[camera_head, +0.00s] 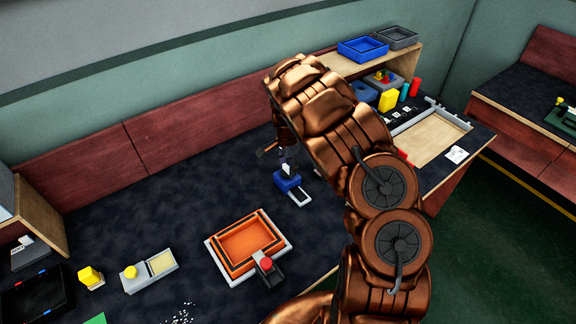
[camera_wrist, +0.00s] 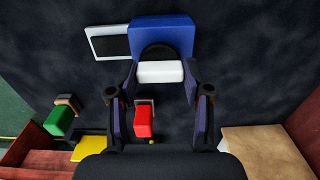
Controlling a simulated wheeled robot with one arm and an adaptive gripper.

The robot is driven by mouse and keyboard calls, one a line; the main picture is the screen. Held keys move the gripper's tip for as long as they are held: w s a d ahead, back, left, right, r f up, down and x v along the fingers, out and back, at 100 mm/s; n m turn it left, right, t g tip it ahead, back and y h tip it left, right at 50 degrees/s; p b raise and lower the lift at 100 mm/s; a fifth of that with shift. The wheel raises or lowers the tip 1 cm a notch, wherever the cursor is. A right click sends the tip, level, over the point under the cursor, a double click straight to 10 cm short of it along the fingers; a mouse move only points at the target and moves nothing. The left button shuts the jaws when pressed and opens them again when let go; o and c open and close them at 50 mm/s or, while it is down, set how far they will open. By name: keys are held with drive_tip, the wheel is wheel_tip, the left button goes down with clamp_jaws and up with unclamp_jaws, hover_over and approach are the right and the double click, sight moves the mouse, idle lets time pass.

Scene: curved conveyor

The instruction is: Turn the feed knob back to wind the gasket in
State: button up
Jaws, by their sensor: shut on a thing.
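The feed knob appears as a white bar (camera_wrist: 160,72) on a dark round disc, set against a blue block (camera_wrist: 162,34) in the wrist view. My gripper (camera_wrist: 160,84) has one finger at each end of the white bar and is shut on it. In the head view the blue block (camera_head: 287,181) stands on the dark table under my wrist, with the white knob (camera_head: 288,170) on top, partly hidden by my gripper (camera_head: 287,158). A white-framed plate with a dark window (camera_wrist: 110,44) adjoins the block. I cannot make out the gasket in either view.
An orange tray (camera_head: 222,258) with a red-knobbed grey part (camera_head: 277,274) lies in front of the blue block. A grey device with a yellow button (camera_head: 133,283) is further left. A wooden shelf (camera_head: 345,66) with bins stands behind right.

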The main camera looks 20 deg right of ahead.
drive_tip(key=c, duration=0.5)
drive_tip(key=shift+f+n+b, duration=0.1)
drive_tip(key=shift+n+b, duration=0.2)
drive_tip(key=shift+b, duration=0.3)
drive_tip(key=n+b, duration=0.1)
drive_tip(key=b, duration=0.1)
drive_tip(key=n+b, duration=0.1)
drive_tip(key=b, duration=0.1)
drive_tip(key=shift+w+f+n, duration=0.1)
drive_tip(key=shift+f+n, duration=0.1)
drive_tip(key=shift+n, duration=0.1)
drive_tip(key=n+b, duration=0.3)
drive_tip(key=b, duration=0.1)
drive_tip(key=shift+n, duration=0.4)
drive_tip(key=n+b, duration=0.5)
drive_tip(key=shift+r, duration=0.2)
drive_tip(key=n+b, duration=0.2)
drive_tip(key=n, duration=0.3)
drive_tip(key=shift+r+n+b, duration=0.1)
drive_tip(key=shift+n+b, duration=0.25)
drive_tip(key=shift+n, duration=0.05)
